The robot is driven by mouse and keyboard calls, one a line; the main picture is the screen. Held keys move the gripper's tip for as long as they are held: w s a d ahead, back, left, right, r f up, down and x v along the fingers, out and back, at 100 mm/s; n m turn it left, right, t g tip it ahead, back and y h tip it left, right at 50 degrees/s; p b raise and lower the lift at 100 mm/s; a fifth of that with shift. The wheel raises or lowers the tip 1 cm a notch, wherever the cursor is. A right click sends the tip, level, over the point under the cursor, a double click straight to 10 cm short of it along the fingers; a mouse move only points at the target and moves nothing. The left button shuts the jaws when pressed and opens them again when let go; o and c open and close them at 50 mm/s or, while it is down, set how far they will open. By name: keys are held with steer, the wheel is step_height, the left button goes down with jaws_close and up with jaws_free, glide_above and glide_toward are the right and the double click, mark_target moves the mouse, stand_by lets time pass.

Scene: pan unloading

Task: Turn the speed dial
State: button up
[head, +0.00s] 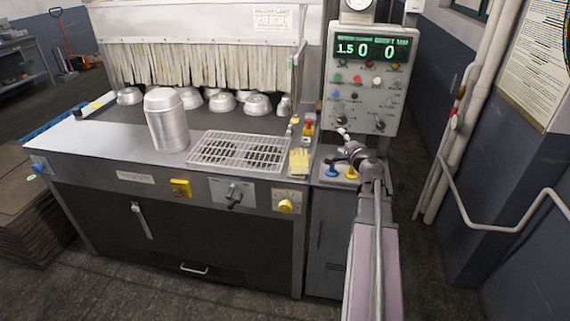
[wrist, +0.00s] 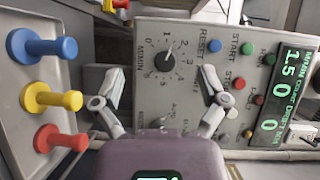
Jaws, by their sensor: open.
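The speed dial (wrist: 164,60) is a dark round knob on the grey control panel (wrist: 200,28). It has a M/MIN scale, and its pointer sits between 1 and 2. In the head view the dial (head: 341,119) is the lower left knob, close above my gripper. My gripper (head: 347,142) is in front of the panel's lower part. In the wrist view my gripper (wrist: 157,86) is open and empty, its fingers spread on either side of the dial and apart from it. The green display (head: 373,49) reads 1.5, 0 and 0.
A second knob (head: 379,125) sits right of the dial, with coloured buttons above. Blue, yellow and red pegs (wrist: 50,98) stand beside the panel. A stack of pans (head: 167,122) and a wire rack (head: 240,150) are on the counter. Pipes (head: 455,120) run at right.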

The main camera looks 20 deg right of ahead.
steer(key=a+f+n+g+y+p, duration=0.1)
steer(key=a+f+n+g+y, duration=0.1)
steer(key=a, duration=0.8)
steer(key=w+a+f+n+g+y+p, duration=0.1)
steer(key=a+f+n+g+y, duration=0.1)
steer(key=a+n, duration=0.5)
steer(key=shift+w+a+f+g+y+p, duration=0.3)
steer(key=shift+a+g+y, duration=0.5)
steer(key=shift+a+y, duration=0.7)
steer(key=shift+s+a+r+h, duration=0.1)
steer(key=shift+a+r+h, duration=0.05)
steer(key=shift+a+h, duration=0.15)
steer(key=s+a+f+n+g+h, duration=0.2)
steer(key=s+a+f+n+g, duration=0.2)
steer(key=s+a, duration=0.4)
steer(key=s+a+f+n+g+h, duration=0.2)
steer(key=s+a+f+n+g, duration=0.3)
steer(key=a, duration=0.5)
steer(key=s+f+g, duration=0.1)
steer(key=s+g, duration=0.1)
steer(key=s, duration=0.1)
steer(key=shift+s+f+g+h, duration=0.15)
steer(key=shift+g+h, duration=0.15)
steer(key=shift+g, duration=0.1)
